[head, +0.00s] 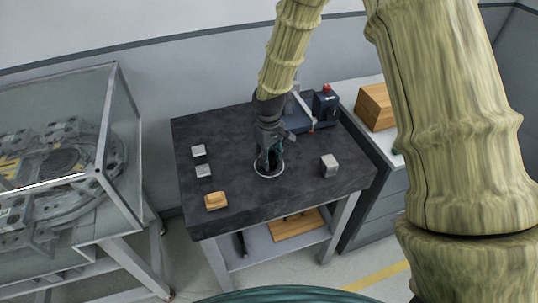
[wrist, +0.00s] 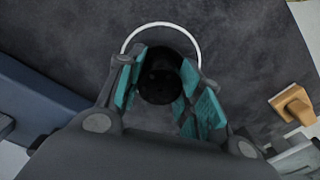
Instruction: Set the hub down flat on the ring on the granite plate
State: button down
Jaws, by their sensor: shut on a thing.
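The hub (wrist: 160,80) is a dark, round piece between the teal finger pads of my gripper (wrist: 161,95) in the wrist view. My gripper is shut on it. In the head view my gripper (head: 269,158) points down over the granite plate (head: 230,135), a dark slab on a bench, and the hub is mostly hidden by the fingers. The white ring (head: 268,179) on the plate surrounds the fingertips in the head view. In the wrist view the far arc of the ring (wrist: 160,24) shows beyond the hub. I cannot tell whether the hub touches the plate.
Two small grey blocks (head: 198,151) (head: 203,171) and a yellow-brown block (head: 216,201) lie left of the ring. Another grey block (head: 329,166) stands to the right. A blue device (head: 325,104) is at the back. A glass case (head: 115,150) stands left of the bench.

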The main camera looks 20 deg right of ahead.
jog(key=shift+f, duration=0.1)
jog(key=c, duration=1)
grip_release()
jog(key=shift+o, duration=0.2)
notch_tip(320, 180, up, 12)
jog(key=b, duration=0.3)
